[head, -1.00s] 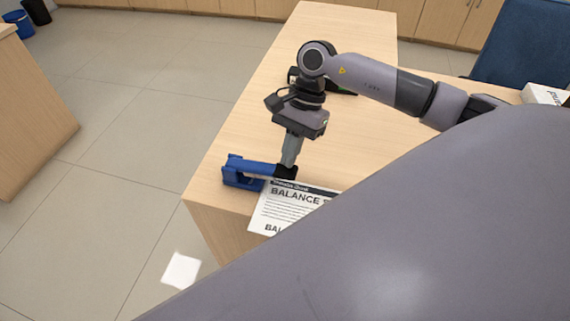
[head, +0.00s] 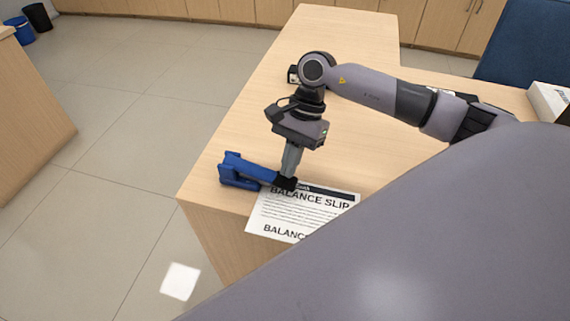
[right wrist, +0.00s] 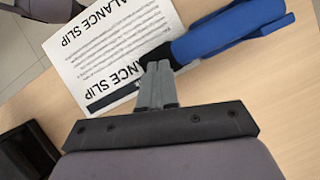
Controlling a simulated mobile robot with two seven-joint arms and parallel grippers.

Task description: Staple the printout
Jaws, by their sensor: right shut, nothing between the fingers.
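The blue stapler (head: 245,172) lies near the left edge of the wooden counter in the head view. Its near end reaches over the top edge of the printout (head: 300,215), a white sheet headed "BALANCE SLIP". My right gripper (head: 287,183) points down at that end of the stapler, its fingers shut with nothing between them. In the right wrist view the shut fingers (right wrist: 157,72) meet the dark end of the stapler (right wrist: 225,38) over the edge of the printout (right wrist: 110,50). Whether they press on it I cannot tell. My left gripper is not in view.
The wooden counter (head: 345,40) is clear toward the back. A white box (head: 548,102) stands at the right, and a blue chair (head: 530,45) is behind. A dark object (right wrist: 25,152) shows at the lower left of the right wrist view.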

